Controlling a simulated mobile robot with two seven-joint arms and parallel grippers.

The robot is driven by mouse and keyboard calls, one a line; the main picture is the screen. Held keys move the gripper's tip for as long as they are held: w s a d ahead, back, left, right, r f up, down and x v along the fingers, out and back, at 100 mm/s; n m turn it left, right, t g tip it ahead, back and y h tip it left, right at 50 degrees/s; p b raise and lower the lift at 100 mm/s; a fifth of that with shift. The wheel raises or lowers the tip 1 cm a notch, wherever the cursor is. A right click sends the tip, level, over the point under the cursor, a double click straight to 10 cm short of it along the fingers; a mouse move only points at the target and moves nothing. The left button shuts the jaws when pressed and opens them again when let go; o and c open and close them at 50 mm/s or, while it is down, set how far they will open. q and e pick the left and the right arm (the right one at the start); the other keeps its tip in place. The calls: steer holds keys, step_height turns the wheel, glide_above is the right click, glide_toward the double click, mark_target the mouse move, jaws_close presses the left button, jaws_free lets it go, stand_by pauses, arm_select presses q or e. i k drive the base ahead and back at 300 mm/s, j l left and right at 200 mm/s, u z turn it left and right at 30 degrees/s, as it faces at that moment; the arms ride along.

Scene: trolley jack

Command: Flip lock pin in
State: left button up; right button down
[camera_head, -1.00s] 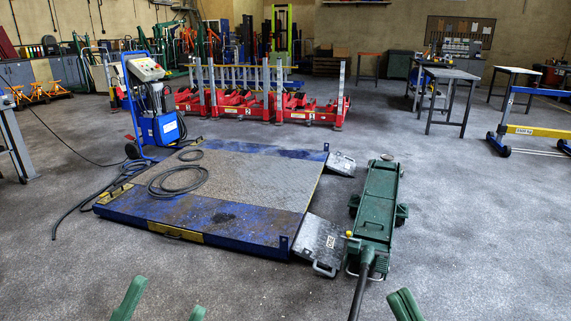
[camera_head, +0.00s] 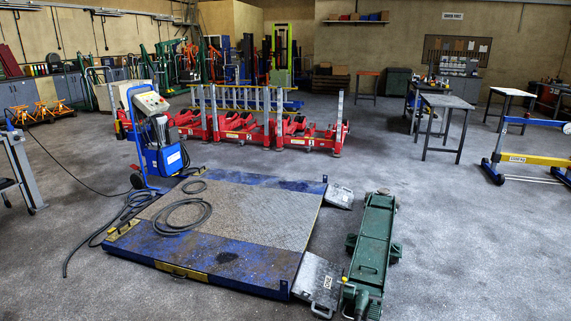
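The green trolley jack (camera_head: 374,245) stands on the floor right of centre, its long body running from the round saddle at the far end to the near end at the bottom edge. A small yellow knob (camera_head: 344,280) shows at the jack's near left. The bottom edge cuts off the near end, and the jack's handle is mostly out of view. I cannot make out a lock pin at this size. Neither of my grippers is in view.
A blue platform (camera_head: 215,262) with a coiled hose lies left of the jack. Grey ramp plates (camera_head: 318,280) lie between them. A blue pump cart (camera_head: 160,135) stands behind the platform. Red stands (camera_head: 240,130) are further back. The floor right of the jack is clear.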

mark_target(344, 280)
steer(key=k+l, duration=0.15)
steer(key=k, duration=0.35)
steer(key=k+l, duration=0.15)
steer(key=k, duration=0.3)
steer(key=i+j+u, duration=0.6)
steer(key=j+u, duration=0.25)
steer(key=i+j+u, duration=0.45)
steer(key=i+u, duration=0.25)
steer(key=i, duration=0.25)
steer(key=i+l+z, duration=0.1)
steer(key=i+z, duration=0.5)
steer(key=z, duration=0.2)
steer(key=i+j+z, duration=0.1)
steer(key=i+z, duration=0.25)
steer(key=i+l+z, duration=0.1)
steer(key=i+z, duration=0.5)
steer(key=z, duration=0.15)
steer(key=i+z, duration=0.35)
